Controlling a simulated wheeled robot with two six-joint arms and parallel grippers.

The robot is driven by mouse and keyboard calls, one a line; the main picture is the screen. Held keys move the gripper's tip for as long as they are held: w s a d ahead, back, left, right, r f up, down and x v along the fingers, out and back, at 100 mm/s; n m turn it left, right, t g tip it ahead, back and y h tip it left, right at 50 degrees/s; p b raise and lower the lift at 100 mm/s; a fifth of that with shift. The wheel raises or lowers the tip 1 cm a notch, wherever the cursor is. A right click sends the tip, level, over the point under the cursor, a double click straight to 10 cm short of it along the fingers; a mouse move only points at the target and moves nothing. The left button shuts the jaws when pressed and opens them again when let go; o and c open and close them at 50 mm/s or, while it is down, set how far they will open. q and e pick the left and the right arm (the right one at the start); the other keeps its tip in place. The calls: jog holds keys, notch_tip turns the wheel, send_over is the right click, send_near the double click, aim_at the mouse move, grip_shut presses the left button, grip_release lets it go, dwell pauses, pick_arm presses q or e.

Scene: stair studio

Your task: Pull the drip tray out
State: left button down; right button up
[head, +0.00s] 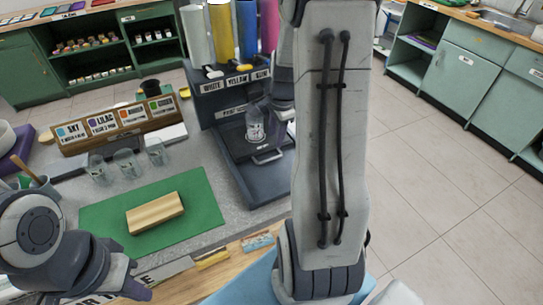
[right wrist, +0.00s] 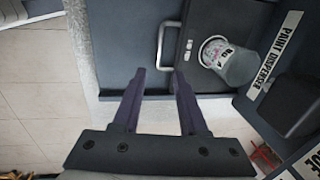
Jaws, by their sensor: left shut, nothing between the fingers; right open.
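The drip tray (head: 238,143) is a dark plate low in the paint dispenser (head: 222,84), with a pale bar handle (head: 268,157) on its front. In the right wrist view the tray (right wrist: 198,22) bears a clear labelled cup (right wrist: 228,60), and the handle (right wrist: 161,45) lies just beyond my fingertips. My right gripper (right wrist: 158,72) is open and empty, with the handle bar roughly in line with the gap and not visibly gripped. In the head view my right arm hides that gripper. My left gripper (head: 138,292) is shut and empty at the lower left.
A wooden block (head: 155,212) lies on a green mat (head: 190,190). Several clear cups (head: 126,164) stand behind it, before a rack of colour cards (head: 115,122). Coloured paint cylinders (head: 246,30) top the dispenser. Tiled floor (head: 430,170) is clear to the right.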

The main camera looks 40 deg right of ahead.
aim_at(272, 158)
jog(key=f, duration=0.3)
jog(key=w+f, duration=0.1)
jog(key=f, duration=0.5)
jog(key=shift+w+d+f, duration=0.1)
jog(key=shift+w+f, duration=0.25)
jog(key=shift+f, duration=0.05)
grip_shut()
dwell(0.9)
